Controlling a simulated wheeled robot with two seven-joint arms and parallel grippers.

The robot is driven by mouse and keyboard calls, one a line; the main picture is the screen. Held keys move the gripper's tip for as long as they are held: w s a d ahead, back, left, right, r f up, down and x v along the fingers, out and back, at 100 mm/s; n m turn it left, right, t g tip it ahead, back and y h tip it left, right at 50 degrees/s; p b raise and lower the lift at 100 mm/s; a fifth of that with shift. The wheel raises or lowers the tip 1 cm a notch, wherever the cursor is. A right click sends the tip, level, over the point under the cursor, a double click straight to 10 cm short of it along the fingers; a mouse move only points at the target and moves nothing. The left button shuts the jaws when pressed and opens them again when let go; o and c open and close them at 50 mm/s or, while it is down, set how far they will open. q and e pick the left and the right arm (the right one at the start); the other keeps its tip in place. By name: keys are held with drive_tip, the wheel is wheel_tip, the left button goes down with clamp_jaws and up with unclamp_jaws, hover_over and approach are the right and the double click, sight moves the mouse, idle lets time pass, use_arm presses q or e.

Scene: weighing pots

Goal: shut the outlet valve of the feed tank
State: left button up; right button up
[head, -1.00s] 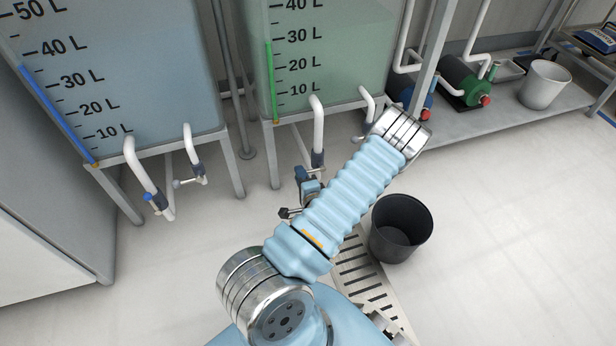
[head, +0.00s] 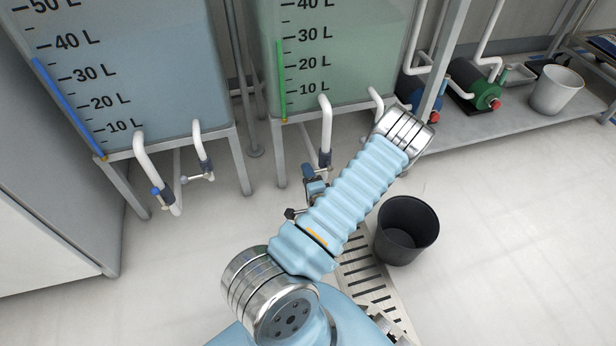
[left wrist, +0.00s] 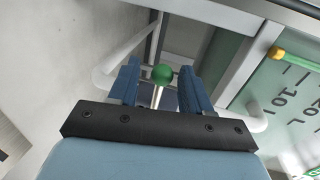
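Two tanks with litre marks stand at the back in the head view: a blue-tinted one (head: 120,60) and a green-tinted one (head: 340,50). I cannot tell which is called the feed tank. My left gripper (head: 315,182), partly hidden by my arm, is low by the white outlet pipe (head: 326,130) of the green-tinted tank. In the left wrist view, its two blue fingers (left wrist: 159,88) stand apart on either side of a green round knob (left wrist: 163,74) on a metal stem. Gaps show between knob and fingers. My right gripper is not in view.
The blue-tinted tank has its own pipe with a blue-knobbed valve (head: 156,193). A black bucket (head: 407,240) stands on the floor beside a drain grate (head: 365,275). Pumps (head: 473,85) and a white bucket (head: 556,90) sit on a low shelf at right. Floor at lower right is clear.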

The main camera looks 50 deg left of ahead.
use_arm(q)
drive_tip(key=p+v, duration=0.1)
drive_tip(key=v, duration=1.2)
drive_tip(key=shift+d+p, duration=0.35)
drive_tip(key=shift+p, duration=0.05)
drive_tip(key=shift+s+r, duration=0.15)
